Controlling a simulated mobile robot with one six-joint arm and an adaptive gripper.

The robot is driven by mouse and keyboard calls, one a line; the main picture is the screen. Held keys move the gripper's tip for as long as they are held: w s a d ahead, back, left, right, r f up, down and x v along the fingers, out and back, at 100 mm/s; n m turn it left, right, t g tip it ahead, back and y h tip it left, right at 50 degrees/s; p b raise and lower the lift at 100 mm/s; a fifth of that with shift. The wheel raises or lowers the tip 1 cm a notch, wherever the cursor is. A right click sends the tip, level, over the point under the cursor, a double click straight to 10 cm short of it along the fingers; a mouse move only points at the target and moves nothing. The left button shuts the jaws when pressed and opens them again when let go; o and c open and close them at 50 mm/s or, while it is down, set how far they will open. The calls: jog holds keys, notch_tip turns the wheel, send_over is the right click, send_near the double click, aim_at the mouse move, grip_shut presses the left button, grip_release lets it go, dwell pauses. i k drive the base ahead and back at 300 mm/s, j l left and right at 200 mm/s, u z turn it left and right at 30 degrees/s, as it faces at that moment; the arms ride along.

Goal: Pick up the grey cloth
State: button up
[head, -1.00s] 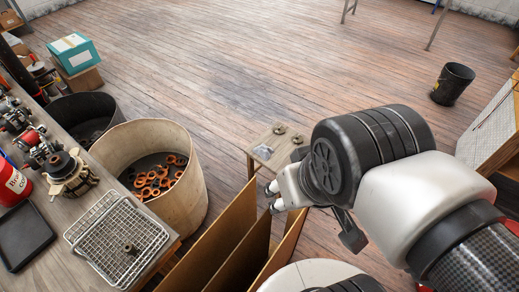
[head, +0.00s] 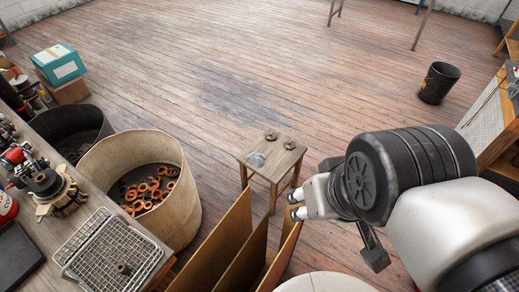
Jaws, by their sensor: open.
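I cannot make out the grey cloth for certain. A small pale grey, crumpled-looking item (head: 256,159) lies on the left part of a small wooden stool (head: 284,163); it is too small to tell whether it is cloth. My gripper (head: 293,206) is open and appears empty. In the picture it is below and to the right of the stool top, over the upright brown boards.
Two small round metal parts (head: 271,134) sit at the stool's back. Upright brown boards (head: 222,243) stand below my gripper in the picture. A large bin (head: 183,205) with orange rings and a bench with a wire basket (head: 90,255) are left.

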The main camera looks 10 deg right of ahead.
aim_at(257, 158)
jog(key=l+u, duration=0.3)
jog(key=l, duration=0.45)
jog(key=k+l+u, duration=0.15)
jog(key=l+u, duration=0.15)
jog(key=l, duration=0.45)
jog(key=i+l+u, duration=0.4)
jog(key=i+l, duration=0.25)
jog(key=i+l+u, duration=0.2)
jog(key=l, duration=0.25)
jog(key=i+l+u, duration=0.2)
jog(key=i+l, duration=0.15)
jog(key=i+l+u, duration=0.2)
jog(key=l, duration=0.35)
